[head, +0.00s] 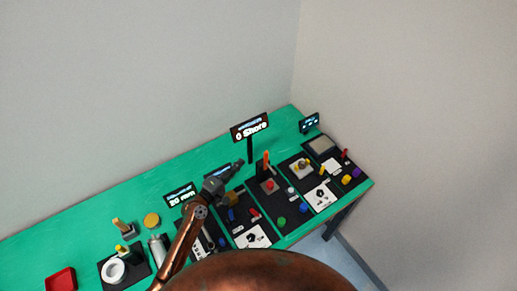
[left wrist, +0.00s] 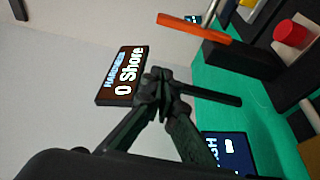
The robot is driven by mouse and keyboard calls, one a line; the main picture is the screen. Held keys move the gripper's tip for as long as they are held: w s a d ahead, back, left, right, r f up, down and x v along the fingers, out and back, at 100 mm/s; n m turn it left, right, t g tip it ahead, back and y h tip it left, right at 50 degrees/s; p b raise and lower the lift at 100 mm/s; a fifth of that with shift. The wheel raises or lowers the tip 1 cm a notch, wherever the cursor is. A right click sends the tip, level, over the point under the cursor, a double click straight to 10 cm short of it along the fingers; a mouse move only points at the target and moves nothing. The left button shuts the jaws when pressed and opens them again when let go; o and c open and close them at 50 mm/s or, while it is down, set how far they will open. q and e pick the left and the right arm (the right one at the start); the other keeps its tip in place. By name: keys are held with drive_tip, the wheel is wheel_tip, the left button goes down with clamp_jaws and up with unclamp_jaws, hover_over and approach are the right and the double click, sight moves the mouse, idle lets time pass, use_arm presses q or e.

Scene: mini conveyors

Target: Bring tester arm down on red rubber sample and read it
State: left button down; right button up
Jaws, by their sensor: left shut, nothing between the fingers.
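The hardness display (head: 250,128) reads "0 Shore"; it also shows tilted in the left wrist view (left wrist: 123,76). The tester's orange arm (head: 266,160) stands raised on its dark base; in the left wrist view the orange arm (left wrist: 195,27) crosses the top. The red rubber sample (head: 270,185) sits below it; in the left wrist view a red round piece (left wrist: 290,34) is at the upper right, apart from the arm. My left gripper (head: 238,164) is shut and empty, left of the orange arm and apart from it; its fingertips (left wrist: 160,82) meet in the left wrist view. My right gripper is out of view.
The green table (head: 90,218) carries several black stations in a row. Another display (head: 181,195) reads "20 mm" at the left. A red tray (head: 61,280) lies at the far left. A small display (head: 309,123) stands at the right back. Walls stand behind and right.

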sight(270, 166)
use_arm(q)
drive_tip(key=w+d+p, duration=0.1)
drive_tip(key=d, duration=0.1)
drive_tip(key=w+d+p, duration=0.1)
drive_tip(key=w+d, duration=0.1)
drive_tip(key=d, duration=0.1)
drive_tip(key=w+d+p, duration=0.1)
drive_tip(key=w+d, duration=0.1)
drive_tip(key=shift+w+d+r, duration=0.15)
drive_tip(key=shift+w+d, duration=0.05)
drive_tip(key=shift+d, duration=0.1)
drive_tip(key=shift+s+d, duration=0.25)
drive_tip(key=shift+s, duration=0.15)
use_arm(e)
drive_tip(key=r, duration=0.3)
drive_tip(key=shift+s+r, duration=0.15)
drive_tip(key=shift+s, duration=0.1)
use_arm(q)
drive_tip(key=shift+d, duration=0.1)
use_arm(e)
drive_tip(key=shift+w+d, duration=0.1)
